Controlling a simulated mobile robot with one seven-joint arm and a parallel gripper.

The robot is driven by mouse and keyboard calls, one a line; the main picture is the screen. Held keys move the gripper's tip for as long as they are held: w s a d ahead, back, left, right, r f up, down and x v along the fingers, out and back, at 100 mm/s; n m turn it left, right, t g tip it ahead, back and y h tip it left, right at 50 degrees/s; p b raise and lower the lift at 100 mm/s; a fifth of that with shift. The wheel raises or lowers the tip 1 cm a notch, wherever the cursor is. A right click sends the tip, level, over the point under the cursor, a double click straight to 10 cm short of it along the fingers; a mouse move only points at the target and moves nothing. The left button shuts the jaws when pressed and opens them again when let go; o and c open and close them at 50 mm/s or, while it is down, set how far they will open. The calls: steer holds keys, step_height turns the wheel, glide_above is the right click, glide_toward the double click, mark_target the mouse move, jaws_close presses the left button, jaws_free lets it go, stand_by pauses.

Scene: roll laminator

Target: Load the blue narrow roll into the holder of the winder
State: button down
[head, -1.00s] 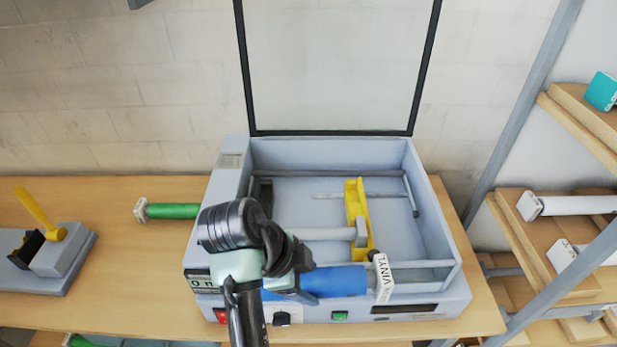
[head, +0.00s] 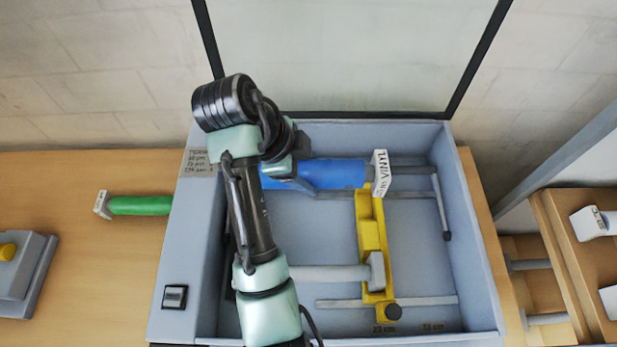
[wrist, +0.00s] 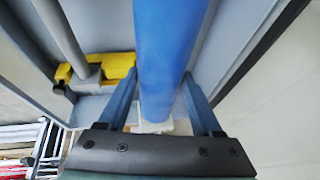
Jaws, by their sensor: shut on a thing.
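The blue roll (head: 335,173) lies crosswise over the back of the open grey machine (head: 183,240). Its white VINYL end label (head: 380,173) faces right. My gripper (wrist: 160,103) is shut on the roll, with a blue finger on each side of it in the wrist view. In the head view my arm hides the roll's left end. A yellow slide (head: 371,235) with a grey shaft (head: 325,273) stands in the box, in front of the roll. A grey rear bar (head: 412,170) runs right of the label; I cannot tell whether the roll touches it.
The transparent lid (head: 350,50) stands open behind the machine. A green roll (head: 140,206) lies left of it on the wooden table (head: 60,180). A grey device with a yellow knob (head: 8,251) is farther left. Shelves with white rolls (head: 597,222) stand at the right.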

step_height(320, 180, down, 5)
steer(key=shift+f, duration=0.15)
step_height(320, 180, down, 4)
steer(key=shift+f+p, duration=0.2)
steer(key=shift+p, duration=0.6)
steer(key=shift+f+b, duration=0.45)
steer(key=shift+f, duration=0.1)
steer(key=shift+f, duration=0.1)
steer(key=shift+c, duration=0.3)
jaws_free()
